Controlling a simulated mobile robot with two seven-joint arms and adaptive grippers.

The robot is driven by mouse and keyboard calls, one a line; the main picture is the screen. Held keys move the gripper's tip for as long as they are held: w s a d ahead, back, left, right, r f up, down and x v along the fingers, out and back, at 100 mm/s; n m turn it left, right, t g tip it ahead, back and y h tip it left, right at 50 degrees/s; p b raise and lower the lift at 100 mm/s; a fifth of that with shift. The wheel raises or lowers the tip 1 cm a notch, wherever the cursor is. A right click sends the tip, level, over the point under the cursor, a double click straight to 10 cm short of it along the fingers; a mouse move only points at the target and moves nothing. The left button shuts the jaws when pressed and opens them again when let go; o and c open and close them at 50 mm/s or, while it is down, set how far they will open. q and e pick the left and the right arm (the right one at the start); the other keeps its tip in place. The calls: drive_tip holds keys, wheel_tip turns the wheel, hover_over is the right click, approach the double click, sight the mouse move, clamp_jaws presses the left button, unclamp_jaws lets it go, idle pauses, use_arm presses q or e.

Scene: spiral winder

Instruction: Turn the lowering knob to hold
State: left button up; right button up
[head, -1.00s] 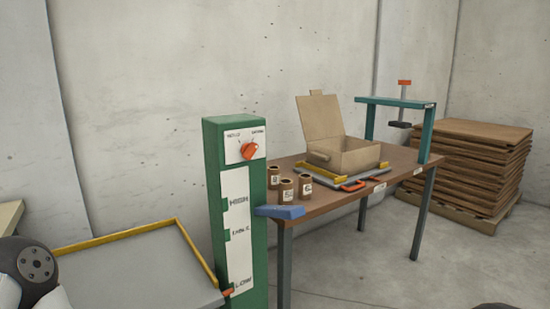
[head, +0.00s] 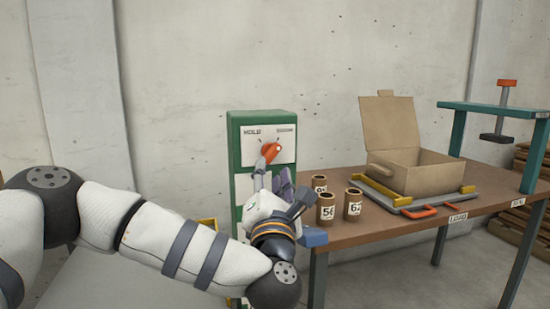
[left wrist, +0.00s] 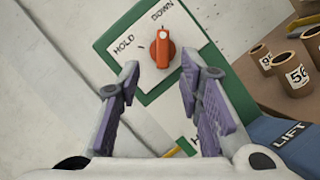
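The orange lowering knob (head: 270,152) sits on a white plate at the top of the green post (head: 236,130). The left wrist view shows the knob (left wrist: 163,54) between the labels HOLD and DOWN; its pale mark looks to be on the DOWN side. My left gripper (head: 277,178) is just below and in front of the plate, its purple fingers partly hidden by my wrist. In the left wrist view the fingers (left wrist: 159,80) are spread apart with nothing between them, and the knob lies just beyond their tips. My right gripper is not in view.
A blue LIFT pedal-like piece (left wrist: 284,138) juts out beside the post. The brown table (head: 395,237) at right holds several labelled cardboard tubes (head: 327,208), an open box (head: 412,174) and a teal press frame (head: 460,130). Grey wall stands behind.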

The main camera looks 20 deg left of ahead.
sight(274, 157)
use_arm(q)
drive_tip(key=x, duration=0.6)
drive_tip(key=shift+w+r, duration=0.1)
drive_tip(key=shift+w, duration=0.35)
clamp_jaws()
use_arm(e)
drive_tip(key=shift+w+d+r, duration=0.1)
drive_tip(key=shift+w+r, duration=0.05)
